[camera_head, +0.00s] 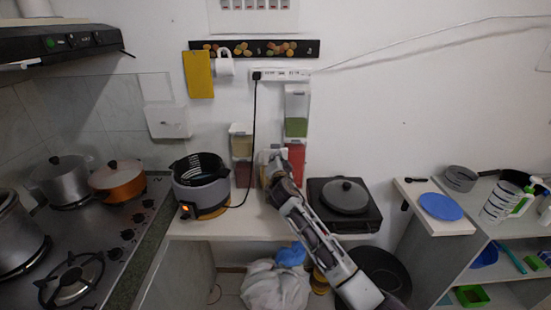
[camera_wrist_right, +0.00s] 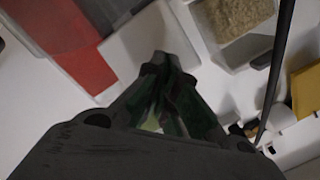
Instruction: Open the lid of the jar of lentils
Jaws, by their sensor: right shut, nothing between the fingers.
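Clear spice dispensers stand against the wall. One with green contents (camera_head: 297,126) sits above one with red contents (camera_head: 296,165). To the left, one with beige contents (camera_head: 241,146) sits above a brown one (camera_head: 242,173). Which one holds the lentils I cannot tell. My right gripper (camera_head: 272,163) is at the dispensers, in front of a pale one that it partly hides. In the right wrist view its fingers (camera_wrist_right: 163,65) are together and empty, close to a whitish surface (camera_wrist_right: 140,40) between the red container (camera_wrist_right: 70,45) and a grain-filled one (camera_wrist_right: 238,18). Contact is unclear. My left gripper is out of view.
A black cable (camera_head: 254,120) hangs from the power strip (camera_head: 281,75) beside the dispensers.

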